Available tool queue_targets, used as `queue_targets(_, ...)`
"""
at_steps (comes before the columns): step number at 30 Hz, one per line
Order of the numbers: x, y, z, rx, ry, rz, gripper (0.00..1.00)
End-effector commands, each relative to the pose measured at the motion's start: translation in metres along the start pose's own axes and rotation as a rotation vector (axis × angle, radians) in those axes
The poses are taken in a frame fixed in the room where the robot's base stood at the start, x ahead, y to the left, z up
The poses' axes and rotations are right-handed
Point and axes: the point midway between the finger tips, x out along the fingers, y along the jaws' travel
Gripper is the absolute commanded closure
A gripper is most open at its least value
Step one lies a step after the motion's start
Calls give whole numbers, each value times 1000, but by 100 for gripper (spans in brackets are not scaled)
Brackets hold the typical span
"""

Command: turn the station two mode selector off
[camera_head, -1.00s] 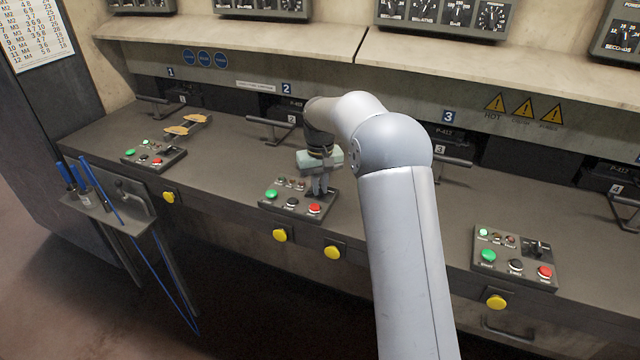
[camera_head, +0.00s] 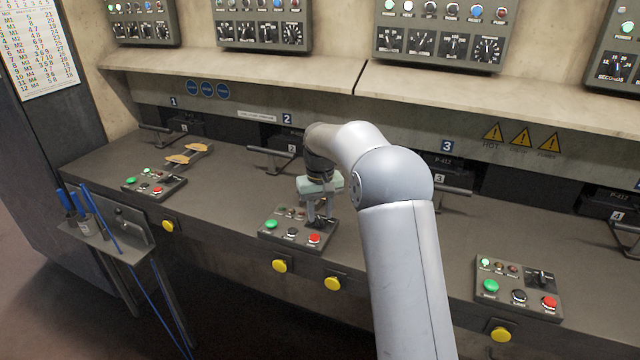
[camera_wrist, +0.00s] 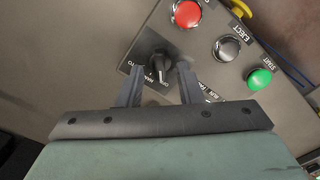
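The station two panel (camera_head: 268,237) carries green, black and red buttons in the head view. Its mode selector is a black knob (camera_wrist: 160,64) on a dark plate in the wrist view, with MANUAL and OFF lettering beside it. My gripper (camera_head: 320,222) reaches down over the right part of this panel and hides the selector there. In the wrist view my gripper (camera_wrist: 158,80) has its two fingers apart, one on each side of the knob. I cannot tell whether they touch it, nor exactly which mark the knob points to.
The red button (camera_wrist: 187,13), the black EJECT button (camera_wrist: 226,48) and the green START button (camera_wrist: 259,79) lie close to the selector. A lever handle (camera_head: 272,152) stands behind the panel. Yellow buttons (camera_head: 280,266) sit on the bench front.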

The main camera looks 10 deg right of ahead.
Motion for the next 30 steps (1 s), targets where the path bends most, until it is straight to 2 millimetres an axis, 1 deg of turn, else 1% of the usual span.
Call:
queue_targets(12, -100, 0, 0, -1, 5, 1, 67)
queue_targets(15, -122, 0, 0, -1, 4, 1, 67)
queue_targets(18, -140, 0, 0, -1, 4, 1, 67)
queue_targets(21, -151, 0, 0, -1, 2, 1, 67)
queue_targets(24, -158, 0, 0, -1, 1, 1, 67)
queue_targets(30, -160, 0, 0, -1, 1, 1, 67)
